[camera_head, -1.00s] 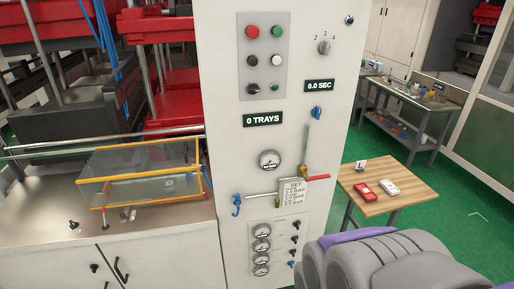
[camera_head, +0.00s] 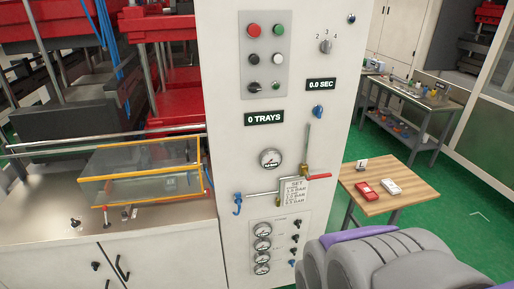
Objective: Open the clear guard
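The clear guard (camera_head: 145,172) is a transparent box-like cover with orange-yellow edges. It sits at the left on the machine's metal bed (camera_head: 40,205), in front of the red and black press parts. Its front frame is down at the bed, and a small fitting shows under its lower edge. A grey and purple rounded part of my own arm fills the lower right. My gripper is not in view.
A white control cabinet (camera_head: 228,150) with buttons, gauges and a red-handled valve (camera_head: 318,176) stands right of the guard. A wooden table (camera_head: 415,178) holds a red and a white item. A workbench stands behind; green floor is open at right.

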